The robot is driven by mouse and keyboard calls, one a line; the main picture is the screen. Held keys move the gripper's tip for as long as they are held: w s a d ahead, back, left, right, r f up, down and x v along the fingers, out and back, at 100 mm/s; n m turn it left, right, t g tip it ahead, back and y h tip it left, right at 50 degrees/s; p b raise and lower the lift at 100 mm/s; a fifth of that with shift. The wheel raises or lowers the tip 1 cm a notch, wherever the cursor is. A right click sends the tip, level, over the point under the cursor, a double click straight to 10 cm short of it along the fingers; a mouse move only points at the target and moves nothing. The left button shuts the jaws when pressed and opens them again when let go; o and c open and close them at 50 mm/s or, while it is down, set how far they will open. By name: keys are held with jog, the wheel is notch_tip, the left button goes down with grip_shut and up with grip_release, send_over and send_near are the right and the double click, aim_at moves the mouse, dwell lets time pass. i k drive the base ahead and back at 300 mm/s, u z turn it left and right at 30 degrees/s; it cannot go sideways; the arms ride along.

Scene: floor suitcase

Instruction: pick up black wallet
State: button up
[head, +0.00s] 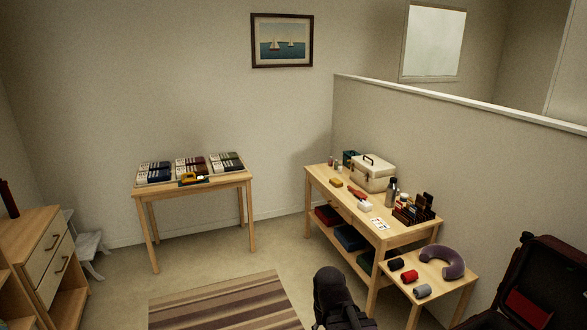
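I cannot make out a black wallet for certain in the head view. A small black item (395,264) lies on the low wooden table at the right, beside a red one (409,276) and a grey one (422,291); it looks rolled. Dark upright items stand in an organizer (413,215) on the workbench, too small to tell apart. A black part of my arm rises at the bottom centre, in front of the low table and apart from it. My gripper's fingers cannot be made out, so its opening and contents are unclear.
The workbench (325,181) holds a cream case (373,174), a bottle (391,192) and small items. A purple neck pillow (442,262) lies on the low table. An open suitcase (545,275) stands at right. The striped rug (225,303) is clear; a table (192,188) bears books.

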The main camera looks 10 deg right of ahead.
aim_at(428, 204)
jog(key=u, duration=0.1)
jog(key=i, duration=2.35)
jog(key=z, duration=0.85)
jog(key=i, duration=0.65)
jog(key=z, duration=0.8)
jog(key=i, duration=0.7)
jog(key=z, duration=0.4)
